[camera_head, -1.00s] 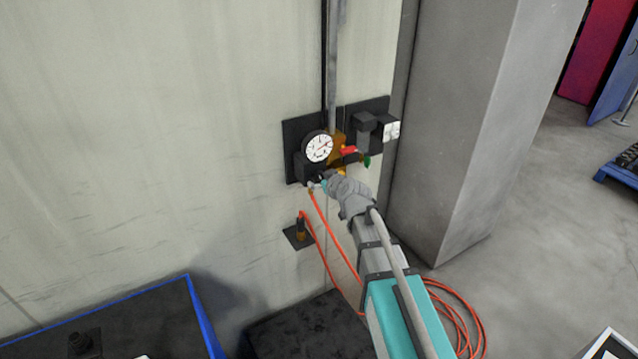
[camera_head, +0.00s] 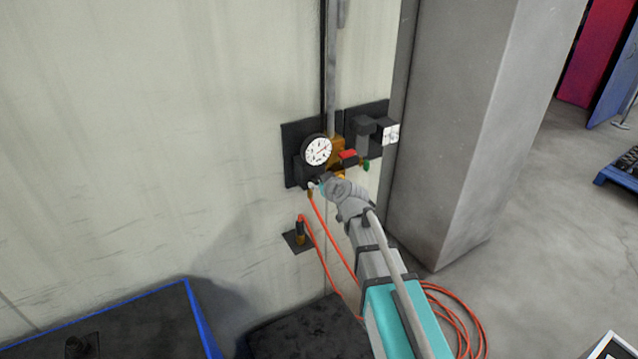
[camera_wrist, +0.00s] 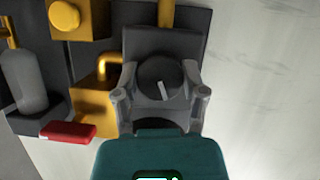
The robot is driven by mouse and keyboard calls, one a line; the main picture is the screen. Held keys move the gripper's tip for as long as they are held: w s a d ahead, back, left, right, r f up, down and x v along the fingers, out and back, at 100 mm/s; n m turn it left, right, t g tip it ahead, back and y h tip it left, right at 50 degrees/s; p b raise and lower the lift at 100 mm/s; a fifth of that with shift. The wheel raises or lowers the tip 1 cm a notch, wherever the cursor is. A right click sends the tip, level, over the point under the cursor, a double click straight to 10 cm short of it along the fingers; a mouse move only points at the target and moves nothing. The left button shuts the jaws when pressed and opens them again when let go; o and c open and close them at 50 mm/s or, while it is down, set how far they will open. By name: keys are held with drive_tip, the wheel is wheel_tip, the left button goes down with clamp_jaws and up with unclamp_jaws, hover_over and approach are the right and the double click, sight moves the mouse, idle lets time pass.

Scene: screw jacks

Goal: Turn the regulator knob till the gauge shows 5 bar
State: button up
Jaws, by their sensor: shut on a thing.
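The gauge (camera_head: 317,151) has a round white face with a dark rim and sits on the dark wall plate; its needle and figures are too small to read surely. In the wrist view the regulator knob (camera_wrist: 160,78) is a dark round cap with a pale mark line, on a dark block. My gripper (camera_wrist: 160,100) has one finger on each side of the knob and is shut on it. In the head view my gripper (camera_head: 322,186) is just below the gauge, and my wrist hides the knob.
A red handle (camera_head: 348,156) and brass fittings (camera_head: 337,148) are close to the right of the gauge. Orange hoses (camera_head: 335,252) hang below, by a small wall fitting (camera_head: 299,238). A grey pillar (camera_head: 455,130) stands to the right. A blue-edged dark bin (camera_head: 204,318) is at lower left.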

idle(0.3)
drive_tip(key=shift+f+m+g+y, duration=0.1)
drive_tip(key=shift+m+g+y, duration=0.4)
drive_tip(key=shift+m+y, duration=0.5)
drive_tip(key=shift+s+m+g+y+b, duration=0.1)
drive_tip(key=shift+m+g+y+b, duration=0.3)
drive_tip(key=shift+m, duration=0.8)
drive_tip(key=o, duration=1.1)
drive_tip(key=shift+o, duration=0.2)
